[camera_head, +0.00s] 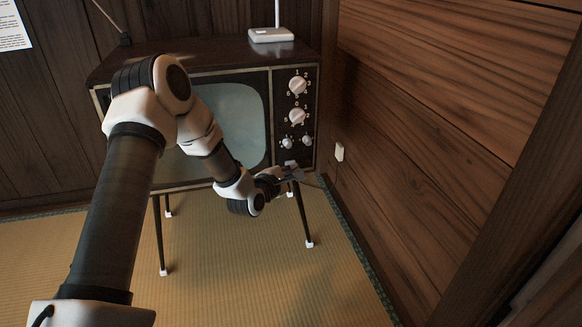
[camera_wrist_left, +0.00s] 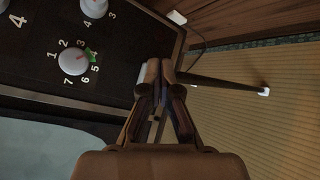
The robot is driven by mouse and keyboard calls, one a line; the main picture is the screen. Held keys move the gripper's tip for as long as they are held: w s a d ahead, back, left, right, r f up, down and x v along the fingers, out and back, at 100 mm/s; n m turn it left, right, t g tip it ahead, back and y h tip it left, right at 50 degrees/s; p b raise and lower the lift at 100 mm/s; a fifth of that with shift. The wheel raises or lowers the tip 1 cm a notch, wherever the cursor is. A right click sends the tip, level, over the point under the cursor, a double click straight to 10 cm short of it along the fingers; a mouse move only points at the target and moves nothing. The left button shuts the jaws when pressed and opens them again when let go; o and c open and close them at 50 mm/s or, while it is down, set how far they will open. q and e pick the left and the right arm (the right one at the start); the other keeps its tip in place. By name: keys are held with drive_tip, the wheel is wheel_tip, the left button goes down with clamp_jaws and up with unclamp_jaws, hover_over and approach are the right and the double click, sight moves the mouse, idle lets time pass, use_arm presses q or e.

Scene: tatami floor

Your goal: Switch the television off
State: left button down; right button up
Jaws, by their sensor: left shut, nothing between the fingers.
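The television (camera_head: 205,62) is an old wooden set on thin legs, with a pale grey-blue screen (camera_head: 235,110) partly hidden by my left arm. Its dark control panel at the right has two large white dials (camera_head: 298,86), two small knobs (camera_head: 288,143) and a small white part (camera_head: 291,163) low down. My left gripper (camera_head: 296,174) is shut and empty at the panel's lower edge, close to that white part. I cannot tell if they touch. In the left wrist view the shut fingers (camera_wrist_left: 160,75) point past the panel edge, beside a numbered knob (camera_wrist_left: 73,62). My right gripper is out of view.
A wooden wall (camera_head: 430,130) stands close on the right, with a white outlet (camera_head: 339,152) and a cord. A white antenna base (camera_head: 270,35) sits on the set. A television leg (camera_wrist_left: 225,82) is just beyond my fingers. Tatami floor (camera_head: 240,280) in front is clear.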

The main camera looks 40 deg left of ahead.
use_arm(q)
drive_tip(key=shift+s+d, duration=0.5)
drive_tip(key=shift+d, duration=0.05)
drive_tip(key=shift+s+d+b, duration=0.4)
drive_tip(key=shift+s+d, duration=1.55)
drive_tip(key=shift+d, duration=0.3)
